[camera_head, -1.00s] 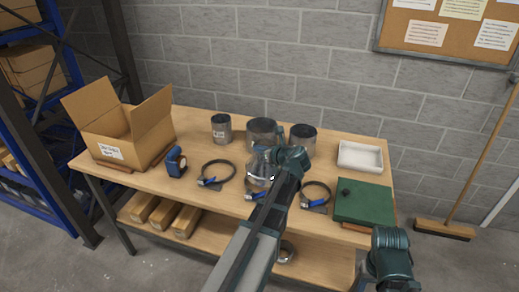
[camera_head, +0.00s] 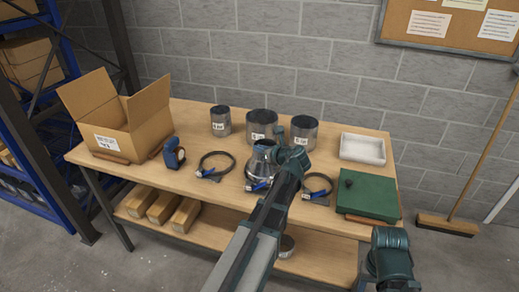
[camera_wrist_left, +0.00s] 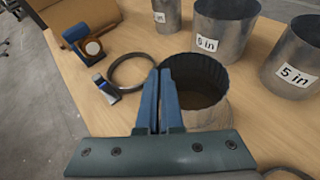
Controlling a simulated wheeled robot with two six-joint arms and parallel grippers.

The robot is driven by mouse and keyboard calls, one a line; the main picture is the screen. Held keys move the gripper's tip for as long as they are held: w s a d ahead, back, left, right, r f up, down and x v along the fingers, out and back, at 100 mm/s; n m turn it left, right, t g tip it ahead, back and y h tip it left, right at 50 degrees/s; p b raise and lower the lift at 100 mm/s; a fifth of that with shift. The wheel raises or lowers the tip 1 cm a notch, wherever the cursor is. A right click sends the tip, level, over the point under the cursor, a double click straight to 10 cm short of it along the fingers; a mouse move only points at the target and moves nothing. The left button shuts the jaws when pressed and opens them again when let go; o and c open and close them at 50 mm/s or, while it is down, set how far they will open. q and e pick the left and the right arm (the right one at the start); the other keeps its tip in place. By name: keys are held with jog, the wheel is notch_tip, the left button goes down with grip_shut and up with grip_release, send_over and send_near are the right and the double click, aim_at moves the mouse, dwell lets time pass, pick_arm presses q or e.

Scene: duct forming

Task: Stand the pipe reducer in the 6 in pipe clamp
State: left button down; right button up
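The pipe reducer (camera_head: 263,172) is a shiny metal cone, narrow collar up, upright at the middle clamp near the table's front. The wrist view looks into its open dark top (camera_wrist_left: 200,82). My left gripper (camera_head: 282,148) is shut on the left side of its rim, the two fingers (camera_wrist_left: 158,85) close together there. The middle clamp, with a blue handle (camera_head: 258,186), shows just at the reducer's foot; its ring is mostly hidden, so I cannot tell whether the reducer is fully seated. My right gripper is not clearly visible; part of my right arm shows at the lower right.
Behind stand three labelled pipes: a small one (camera_head: 220,121), the 6 in pipe (camera_head: 262,123) and the 5 in pipe (camera_head: 305,132). Other clamps lie left (camera_head: 232,163) and right (camera_head: 330,180). A green case (camera_head: 368,196), white tray (camera_head: 362,149), tape dispenser (camera_head: 173,153) and open carton (camera_head: 115,128) surround them.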

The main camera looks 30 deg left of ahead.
pick_arm(q)
jog(key=c, duration=1)
grip_release()
jog(key=p+v, duration=0.5)
jog(key=v, duration=0.9)
jog(key=s+d+f+n+g+h, duration=0.3)
jog(key=s+d+f+n+h, duration=0.2)
jog(key=s+d+n, duration=0.4)
jog(key=s+d+f+n+g+h, duration=0.2)
jog(key=s+d+f+n+h, duration=0.4)
jog(key=d+n, duration=0.5)
jog(key=s+d+f, duration=0.2)
jog(key=s+d, duration=0.1)
jog(key=d, duration=0.2)
jog(key=shift+s+d+f+g, duration=0.15)
jog(key=shift+s+d+g, duration=0.2)
jog(key=shift+s+g, duration=0.05)
